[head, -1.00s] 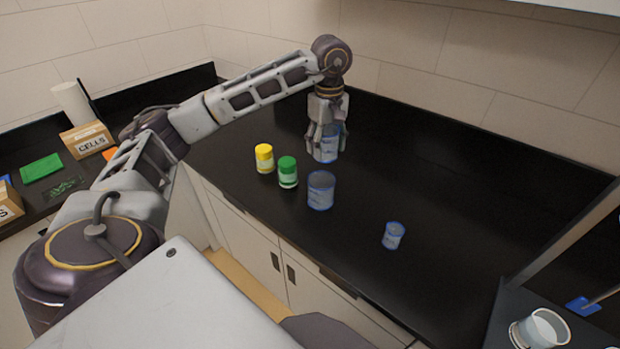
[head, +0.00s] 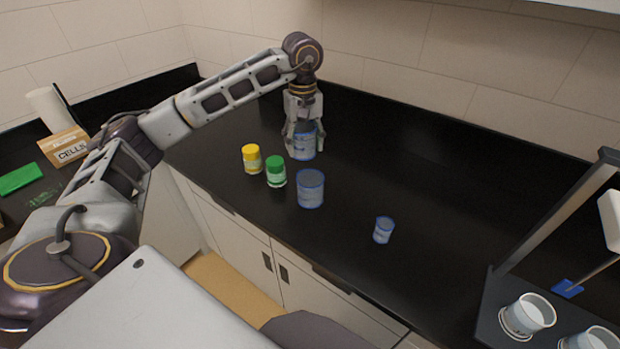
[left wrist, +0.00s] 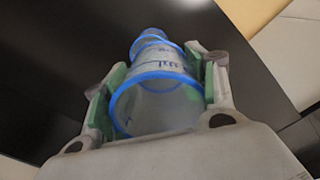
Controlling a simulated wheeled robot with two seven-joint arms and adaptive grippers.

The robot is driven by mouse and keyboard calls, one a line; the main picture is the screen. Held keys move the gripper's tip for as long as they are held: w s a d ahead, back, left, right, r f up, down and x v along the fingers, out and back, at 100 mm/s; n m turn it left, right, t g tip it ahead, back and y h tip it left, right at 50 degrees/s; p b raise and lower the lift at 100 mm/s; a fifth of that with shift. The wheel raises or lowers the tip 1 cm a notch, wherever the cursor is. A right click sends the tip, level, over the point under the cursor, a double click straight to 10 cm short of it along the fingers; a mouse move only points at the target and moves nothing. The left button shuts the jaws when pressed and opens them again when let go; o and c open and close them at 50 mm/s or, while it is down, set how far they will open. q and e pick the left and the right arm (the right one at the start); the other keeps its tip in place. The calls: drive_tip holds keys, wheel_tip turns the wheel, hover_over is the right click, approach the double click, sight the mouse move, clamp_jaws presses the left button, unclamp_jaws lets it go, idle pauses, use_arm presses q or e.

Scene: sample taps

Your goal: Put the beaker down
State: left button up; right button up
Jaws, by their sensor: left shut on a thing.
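My left gripper (head: 304,143) is shut on a clear beaker (head: 306,148) with blue edges and markings, upright at the black counter (head: 420,200). Whether its base touches the counter I cannot tell. In the left wrist view, the beaker (left wrist: 160,100) sits between the two green-padded fingers of the gripper (left wrist: 158,95). Part of another blue-rimmed vessel shows beyond it there. My right gripper is not in view.
A larger blue-rimmed beaker (head: 310,189) and a small one (head: 383,230) stand nearer the front edge. A yellow-capped jar (head: 252,159) and a green-capped jar (head: 276,171) stand left. A dark stand with white cups (head: 528,315) is at right.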

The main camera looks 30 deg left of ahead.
sight(304, 173)
use_arm(q)
drive_tip(key=shift+m, duration=0.6)
wheel_tip(304, 173, down, 6)
drive_tip(key=p, duration=0.1)
drive_tip(key=shift+f, duration=0.15)
idle(0.4)
wheel_tip(304, 173, down, 4)
drive_tip(key=shift+r+p, duration=0.15)
drive_tip(key=shift+p, duration=0.2)
drive_tip(key=shift+f+b, duration=0.6)
drive_tip(key=shift+f, duration=0.05)
idle(0.3)
